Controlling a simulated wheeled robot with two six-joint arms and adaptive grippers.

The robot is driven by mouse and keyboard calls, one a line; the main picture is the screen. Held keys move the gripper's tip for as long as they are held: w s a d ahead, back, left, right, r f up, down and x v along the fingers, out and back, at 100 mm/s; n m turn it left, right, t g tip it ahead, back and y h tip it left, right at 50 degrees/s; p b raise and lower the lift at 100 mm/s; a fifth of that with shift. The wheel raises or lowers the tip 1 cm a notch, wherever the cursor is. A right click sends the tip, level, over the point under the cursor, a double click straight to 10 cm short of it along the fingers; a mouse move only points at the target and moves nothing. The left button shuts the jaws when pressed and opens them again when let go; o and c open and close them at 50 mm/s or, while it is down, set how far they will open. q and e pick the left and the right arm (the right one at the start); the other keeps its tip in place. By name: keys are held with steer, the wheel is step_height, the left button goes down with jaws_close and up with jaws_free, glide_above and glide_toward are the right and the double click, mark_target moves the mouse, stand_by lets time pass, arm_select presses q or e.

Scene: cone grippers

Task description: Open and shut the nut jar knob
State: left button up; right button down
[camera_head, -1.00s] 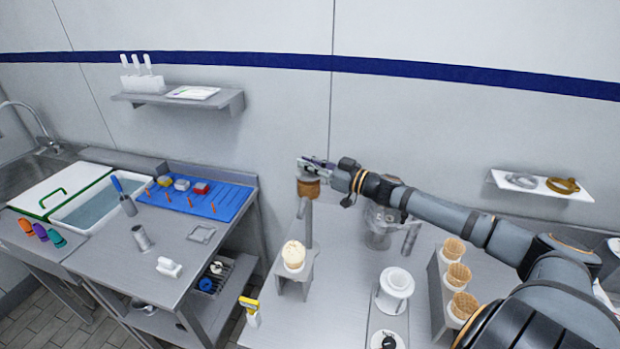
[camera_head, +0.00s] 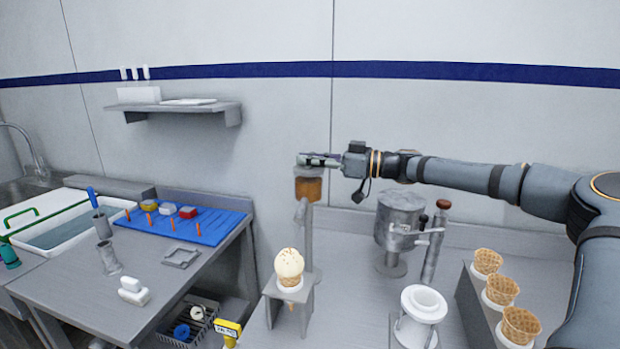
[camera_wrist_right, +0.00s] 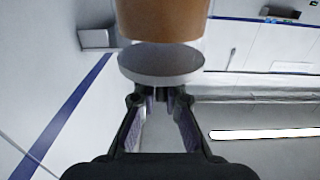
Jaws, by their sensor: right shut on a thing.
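The nut jar (camera_head: 308,188) is an amber-brown cylinder with a grey top, held up on a grey post above the counter. It also shows at the top of the right wrist view (camera_wrist_right: 162,18), with a round grey disc (camera_wrist_right: 160,62) at its end nearest the fingers. My right gripper (camera_head: 318,160) reaches in from the right at the jar's top and is shut on the knob; the fingers (camera_wrist_right: 160,95) meet at the disc in the wrist view. The knob itself is mostly hidden between the fingers. My left gripper is not in view.
Below the jar, an ice cream cone (camera_head: 289,268) stands in a grey holder. A metal machine (camera_head: 397,225) with a lever stands right of the jar, under my right arm. A white spool-shaped holder (camera_head: 420,310) and several waffle cones (camera_head: 502,291) are at front right.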

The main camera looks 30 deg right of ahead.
steer(key=shift+r, duration=0.1)
steer(key=shift+d+r, duration=0.1)
steer(key=shift+r, duration=0.05)
steer(key=c, duration=1.4)
jaws_free()
steer(key=shift+w+a, duration=0.15)
steer(key=shift+a, duration=0.1)
steer(key=shift+c, duration=0.2)
steer(key=shift+d+r, duration=0.1)
steer(key=shift+r, duration=0.15)
step_height(320, 180, up, 10)
steer(key=shift+f, duration=0.25)
